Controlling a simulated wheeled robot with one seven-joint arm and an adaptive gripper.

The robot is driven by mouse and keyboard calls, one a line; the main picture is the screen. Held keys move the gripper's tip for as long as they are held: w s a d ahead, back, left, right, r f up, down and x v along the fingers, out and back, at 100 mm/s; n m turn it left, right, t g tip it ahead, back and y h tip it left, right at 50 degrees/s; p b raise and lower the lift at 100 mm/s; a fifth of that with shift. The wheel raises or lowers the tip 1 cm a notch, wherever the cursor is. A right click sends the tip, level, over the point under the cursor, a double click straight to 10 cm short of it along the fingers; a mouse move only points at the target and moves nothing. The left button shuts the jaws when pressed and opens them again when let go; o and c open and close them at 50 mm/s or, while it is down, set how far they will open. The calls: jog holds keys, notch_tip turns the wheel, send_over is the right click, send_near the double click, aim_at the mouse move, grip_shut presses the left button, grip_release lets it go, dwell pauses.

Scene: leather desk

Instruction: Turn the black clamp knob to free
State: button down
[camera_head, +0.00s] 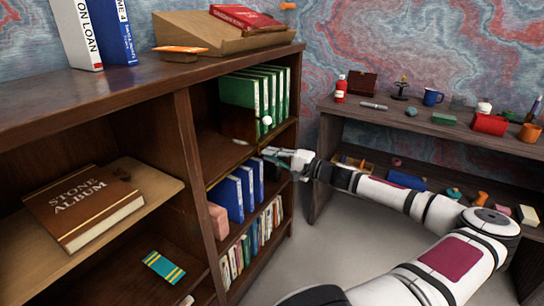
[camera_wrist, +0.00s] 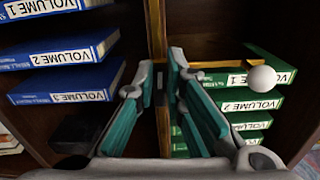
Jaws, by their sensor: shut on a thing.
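My gripper (camera_head: 283,158) is at the front edge of the bookcase's middle shelf. In the wrist view its two teal-padded fingers (camera_wrist: 163,78) close together in front of the vertical brass-coloured strip (camera_wrist: 163,130). It is shut on a small dark thing, taken as the black clamp knob, which the fingers mostly hide. The way the knob is turned cannot be seen. A white ball (camera_wrist: 262,78) stands to the right of the fingers, near a brass bar (camera_wrist: 215,64). The white ball (camera_head: 267,120) also shows above my gripper in the head view.
Green volumes (camera_head: 240,90) stand above the shelf edge and blue volumes (camera_head: 228,197) below it, close to my gripper. A bookcase post (camera_head: 190,150) is to the left. A second shelf unit (camera_head: 390,118) with small objects stands at right. Open floor (camera_head: 335,230) lies between.

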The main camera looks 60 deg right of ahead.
jog(key=shift+f, duration=0.1)
jog(key=c, duration=1.7)
grip_release()
jog(key=shift+o, duration=0.2)
jog(key=s+d, duration=0.1)
jog(key=s, duration=1.1)
